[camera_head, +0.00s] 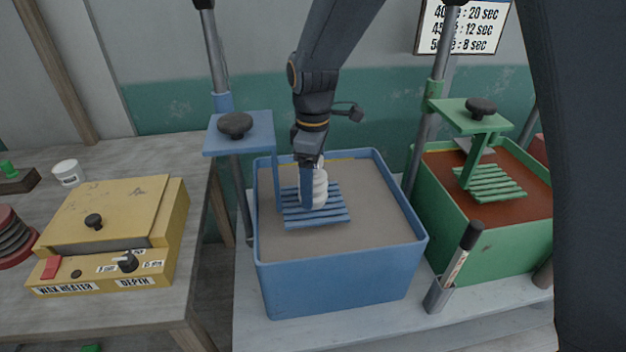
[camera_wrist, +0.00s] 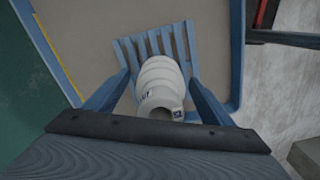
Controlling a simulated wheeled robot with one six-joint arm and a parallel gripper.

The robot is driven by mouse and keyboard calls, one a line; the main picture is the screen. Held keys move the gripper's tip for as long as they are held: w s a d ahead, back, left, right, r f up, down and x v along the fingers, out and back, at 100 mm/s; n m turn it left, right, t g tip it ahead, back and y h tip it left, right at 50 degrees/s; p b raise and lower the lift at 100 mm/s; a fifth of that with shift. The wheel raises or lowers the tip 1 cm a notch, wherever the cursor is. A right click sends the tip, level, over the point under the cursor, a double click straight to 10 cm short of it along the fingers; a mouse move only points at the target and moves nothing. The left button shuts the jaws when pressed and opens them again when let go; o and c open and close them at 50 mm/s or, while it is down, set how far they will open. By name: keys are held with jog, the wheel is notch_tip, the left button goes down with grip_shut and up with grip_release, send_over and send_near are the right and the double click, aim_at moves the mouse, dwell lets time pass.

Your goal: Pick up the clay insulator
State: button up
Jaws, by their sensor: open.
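The clay insulator (camera_head: 320,188) is a pale, ribbed piece on the blue slatted rack (camera_head: 335,215) in the blue tub (camera_head: 335,282). In the wrist view the insulator (camera_wrist: 161,82) shows its hollow end toward me, with a small dark mark near the rim. My gripper (camera_head: 310,200) points down over the rack, and in the head view its finger hides part of the insulator's left side. In the wrist view the two blue fingers stand apart, one on each side of the insulator. I cannot tell whether either finger touches it.
The blue lift post with its bracket (camera_head: 240,135) stands at the tub's left. A green tub (camera_head: 500,250) with its own slatted rack stands at the right. A hydrometer-like stick (camera_head: 458,262) in a holder is between them. A yellow wax heater (camera_head: 115,225) sits on the left table.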

jog(key=shift+f, duration=0.95)
jog(key=shift+r, duration=0.1)
jog(key=c, duration=1.8)
